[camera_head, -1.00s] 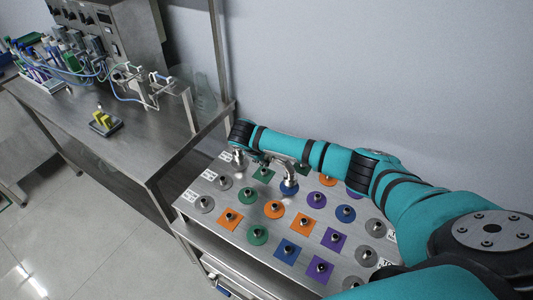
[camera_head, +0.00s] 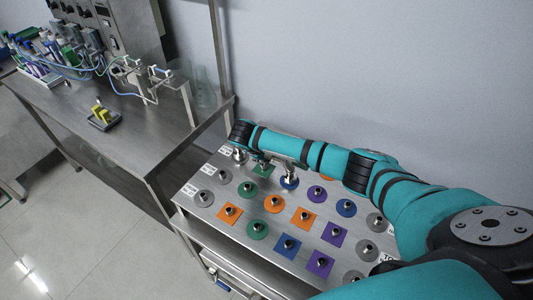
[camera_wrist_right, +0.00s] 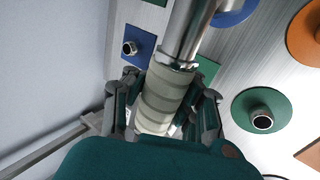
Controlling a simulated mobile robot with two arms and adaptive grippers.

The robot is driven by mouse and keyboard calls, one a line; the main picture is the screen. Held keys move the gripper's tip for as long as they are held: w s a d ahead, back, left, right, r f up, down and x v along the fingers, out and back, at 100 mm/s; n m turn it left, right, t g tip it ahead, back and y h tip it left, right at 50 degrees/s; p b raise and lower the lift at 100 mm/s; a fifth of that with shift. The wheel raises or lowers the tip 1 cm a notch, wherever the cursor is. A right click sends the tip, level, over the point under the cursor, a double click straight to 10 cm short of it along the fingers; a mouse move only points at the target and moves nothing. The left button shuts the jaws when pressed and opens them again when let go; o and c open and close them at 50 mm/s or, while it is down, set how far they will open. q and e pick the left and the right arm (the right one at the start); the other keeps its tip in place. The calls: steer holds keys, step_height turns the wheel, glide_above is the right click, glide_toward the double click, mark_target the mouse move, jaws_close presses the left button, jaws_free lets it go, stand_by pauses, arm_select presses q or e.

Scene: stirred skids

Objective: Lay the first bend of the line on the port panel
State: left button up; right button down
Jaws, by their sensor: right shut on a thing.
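The port panel (camera_head: 258,222) is a sloped metal plate with rows of stub ports on coloured discs and squares. My right gripper (camera_head: 268,158), mostly hidden under its own arm, is over the panel's far row. In the right wrist view, my right gripper (camera_wrist_right: 160,100) is shut on the beige ribbed grip of a shiny metal pipe bend (camera_wrist_right: 188,35). In the head view one end of the bend (camera_head: 289,174) points down at a blue disc port (camera_head: 288,184); I cannot tell whether it is seated. My left gripper is not in view.
Green (camera_head: 247,190), orange (camera_head: 229,213) and purple (camera_head: 318,263) ports stand bare on the near panel. White labels mark its left edge. A wall stands close behind. A steel bench (camera_head: 150,135) with a yellow item in a dark tray (camera_head: 104,120) is at left.

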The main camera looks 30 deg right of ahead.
steer(key=shift+f, duration=0.15)
steer(key=c, duration=1.9)
jaws_free()
steer(key=shift+c, duration=0.2)
steer(key=o, duration=0.9)
steer(key=shift+f, duration=0.1)
steer(key=v, duration=1.2)
